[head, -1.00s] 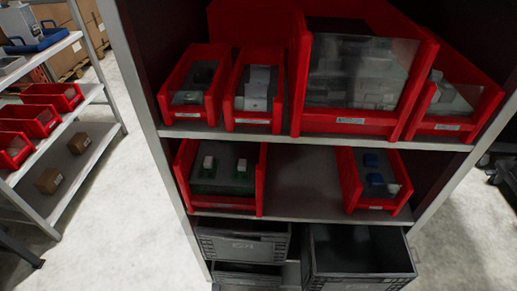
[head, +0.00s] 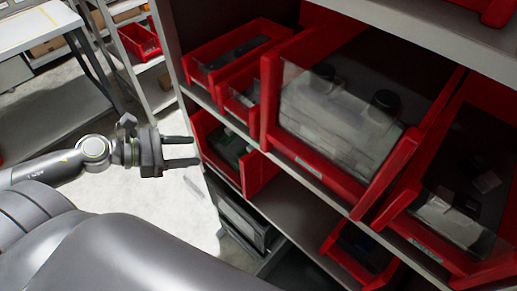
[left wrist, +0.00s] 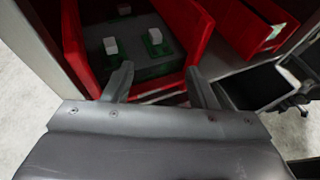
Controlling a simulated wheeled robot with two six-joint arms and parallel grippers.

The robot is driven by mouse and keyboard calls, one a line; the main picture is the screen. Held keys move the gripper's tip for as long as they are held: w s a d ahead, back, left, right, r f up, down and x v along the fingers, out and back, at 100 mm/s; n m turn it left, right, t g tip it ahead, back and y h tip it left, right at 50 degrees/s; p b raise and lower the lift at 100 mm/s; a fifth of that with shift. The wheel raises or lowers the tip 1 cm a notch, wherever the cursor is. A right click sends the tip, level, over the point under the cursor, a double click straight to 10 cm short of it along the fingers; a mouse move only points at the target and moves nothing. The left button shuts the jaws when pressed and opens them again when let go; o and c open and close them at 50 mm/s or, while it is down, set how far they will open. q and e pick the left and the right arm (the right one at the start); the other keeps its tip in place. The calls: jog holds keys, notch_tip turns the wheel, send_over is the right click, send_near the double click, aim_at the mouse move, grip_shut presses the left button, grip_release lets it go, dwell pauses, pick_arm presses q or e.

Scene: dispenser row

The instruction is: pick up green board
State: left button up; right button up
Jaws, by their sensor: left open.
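Green boards with white blocks on them lie in a red bin on the lower shelf. In the left wrist view one green board (left wrist: 156,48) sits at the right of the bin, with others to its left and behind. In the head view a green board (head: 232,150) shows partly inside the red bin (head: 247,178). My left gripper (head: 197,150) is open and empty, just in front of this bin. In the left wrist view its fingers (left wrist: 160,72) point at the bin's front and are apart from the boards. My right gripper is not in view.
Upper-shelf red bins, including a large clear-fronted one (head: 285,100), stand above and right of the gripper. Another red bin (head: 358,250) is farther right on the lower shelf. Open floor lies left of the rack.

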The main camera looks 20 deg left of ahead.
pick_arm(q)
send_near(249, 147)
jog(key=shift+w+d+f, duration=0.2)
jog(key=shift+w+d, duration=0.4)
jog(key=shift+d, duration=0.25)
jog(key=shift+p+x, duration=0.45)
jog(key=shift+x, duration=0.8)
jog(key=shift+p+x, duration=0.55)
jog(key=shift+x, duration=1.7)
jog(key=shift+w+a+f, duration=0.1)
jog(key=shift+a+f, duration=0.1)
jog(key=shift+a, duration=0.05)
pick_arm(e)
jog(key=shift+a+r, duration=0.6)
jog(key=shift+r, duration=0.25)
pick_arm(q)
grip_shut()
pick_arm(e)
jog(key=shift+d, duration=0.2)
